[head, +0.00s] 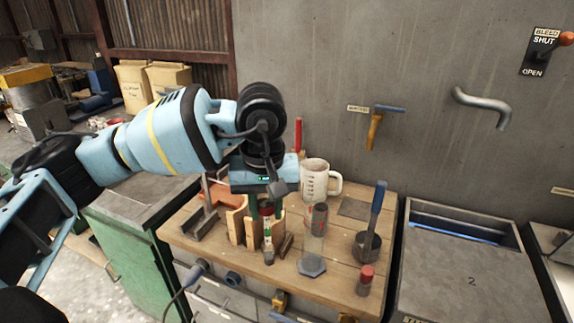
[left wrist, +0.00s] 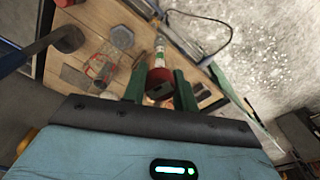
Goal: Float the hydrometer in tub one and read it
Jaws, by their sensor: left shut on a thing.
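My left gripper (head: 264,208) is over the wooden bench, pointing down, with its green fingers shut on a slim upright item that looks like the hydrometer (head: 268,240). This has a white body with green and red bands and a dark lower end. In the left wrist view the gripper (left wrist: 160,90) has the red end of the hydrometer (left wrist: 160,55) between its fingers. Whether its lower end touches the bench is unclear. A clear glass cylinder (head: 315,240) with a hexagonal foot stands just right of it. A tub lid is marked 2 (head: 450,270); no tub marked one shows. My right gripper is out of view.
Curved wooden blocks (head: 236,226) stand close beside the held item. A measuring jug (head: 314,183), a dark dipper (head: 367,246) with a blue handle and a red-capped bottle (head: 365,282) share the bench (head: 330,292). A spout (head: 482,103) juts from the wall.

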